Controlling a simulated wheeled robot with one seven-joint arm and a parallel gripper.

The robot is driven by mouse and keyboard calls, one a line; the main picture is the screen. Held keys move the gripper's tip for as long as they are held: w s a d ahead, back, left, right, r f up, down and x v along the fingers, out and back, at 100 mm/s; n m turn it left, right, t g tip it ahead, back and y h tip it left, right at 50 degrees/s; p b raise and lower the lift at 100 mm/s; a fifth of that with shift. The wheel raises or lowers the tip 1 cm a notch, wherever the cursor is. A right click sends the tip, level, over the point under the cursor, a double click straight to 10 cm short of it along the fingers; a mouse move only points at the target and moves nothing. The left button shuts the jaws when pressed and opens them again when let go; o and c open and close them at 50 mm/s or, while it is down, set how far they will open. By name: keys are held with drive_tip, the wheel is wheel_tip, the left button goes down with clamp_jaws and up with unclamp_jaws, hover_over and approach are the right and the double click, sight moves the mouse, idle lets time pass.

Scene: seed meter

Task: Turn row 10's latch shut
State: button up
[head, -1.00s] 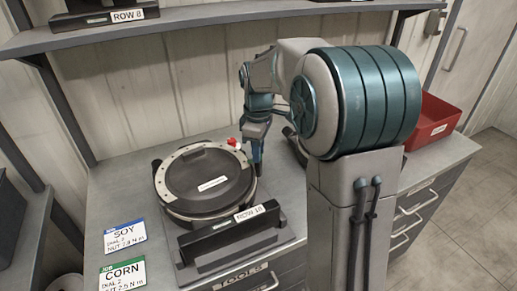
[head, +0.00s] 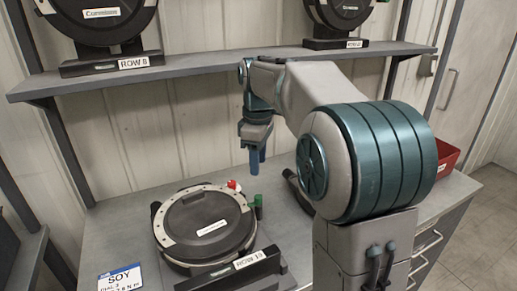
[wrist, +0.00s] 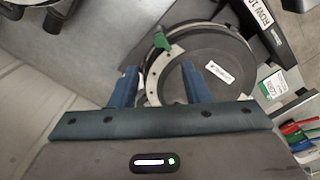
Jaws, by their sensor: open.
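The row 10 seed meter (head: 205,222) is a round black unit with a pale rim, lying on the bench behind a black stand labelled ROW 10 (head: 249,260). A green latch-like handle (head: 258,206) stands at its right edge, and a small red piece (head: 233,184) sits at the back of the rim. The wrist view shows the green handle (wrist: 162,41) at the rim; the red piece is not seen there. My gripper (head: 254,166) is open and empty, above and behind the meter, apart from the handle. Its fingers (wrist: 158,78) overlap the meter's near rim in the wrist view.
A red bin (head: 446,156) stands at the right.

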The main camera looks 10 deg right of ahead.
drive_tip(key=shift+r, duration=1.5)
